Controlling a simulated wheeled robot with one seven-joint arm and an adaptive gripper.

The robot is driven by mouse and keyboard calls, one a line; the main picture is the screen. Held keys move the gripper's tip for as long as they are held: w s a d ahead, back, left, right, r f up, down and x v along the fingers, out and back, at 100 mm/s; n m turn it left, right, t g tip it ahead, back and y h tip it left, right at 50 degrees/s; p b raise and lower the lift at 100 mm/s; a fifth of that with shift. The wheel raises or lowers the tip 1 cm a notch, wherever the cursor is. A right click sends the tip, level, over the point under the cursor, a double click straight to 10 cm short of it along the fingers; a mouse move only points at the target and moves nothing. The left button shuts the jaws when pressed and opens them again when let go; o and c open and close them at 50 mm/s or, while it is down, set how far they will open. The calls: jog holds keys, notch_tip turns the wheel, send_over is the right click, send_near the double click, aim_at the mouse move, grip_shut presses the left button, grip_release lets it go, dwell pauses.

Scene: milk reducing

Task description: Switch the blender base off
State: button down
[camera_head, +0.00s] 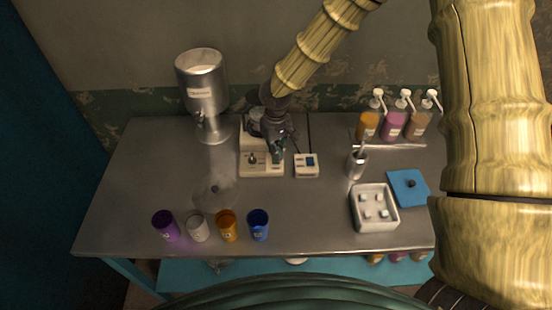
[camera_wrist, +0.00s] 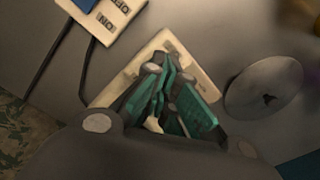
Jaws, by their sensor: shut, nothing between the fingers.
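The blender base (camera_head: 262,170) is a cream block with a dark knob on its front, standing at the back middle of the table. In the wrist view the base (camera_wrist: 178,48) lies under my fingers, which hide much of its face. My gripper (camera_head: 277,152) is over the base, shut and empty, with its teal finger pads (camera_wrist: 165,95) close together. I cannot tell whether the fingers touch the base. A small cream switch box (camera_head: 306,166) with a blue rocker is just right of the base. In the wrist view this box (camera_wrist: 112,15) shows ON and OFF labels.
A metal dispenser (camera_head: 203,90) stands back left. A clear round lid (camera_head: 216,192) and several cups, including a blue cup (camera_head: 258,225), are at the front left. A metal cup (camera_head: 356,163), a white ice tray (camera_head: 375,208) and pump bottles (camera_head: 394,122) are at the right.

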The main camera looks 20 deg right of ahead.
jog(key=shift+w+f, duration=0.15)
jog(key=shift+f, duration=0.15)
jog(key=shift+f+b, duration=0.85)
jog(key=shift+f, duration=0.25)
dwell(1.0)
jog(key=shift+r+p, duration=2.45)
jog(key=shift+r, duration=1.05)
